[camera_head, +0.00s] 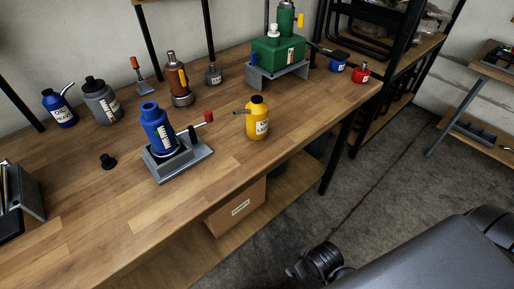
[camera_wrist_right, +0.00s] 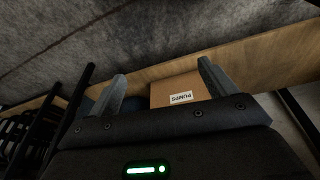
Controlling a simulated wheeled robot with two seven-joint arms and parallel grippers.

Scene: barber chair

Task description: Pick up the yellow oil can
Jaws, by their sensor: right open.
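The yellow oil can (camera_head: 256,122) stands upright on the wooden workbench (camera_head: 215,165), near its front edge. It has a black cap, a white label and a thin spout pointing left. My right gripper (camera_wrist_right: 160,85) is open and empty in the right wrist view. The oil can is not in the right wrist view. A dark part at the bottom of the head view may be the right gripper, but I cannot tell. My left gripper is not in view.
A blue bottle on a grey stand (camera_head: 162,135) with a red-tipped lever is left of the can. A green tank (camera_head: 279,54) stands behind. The cardboard box (camera_head: 236,207) lies on the lower shelf. Bench surface around the can's front and right is clear.

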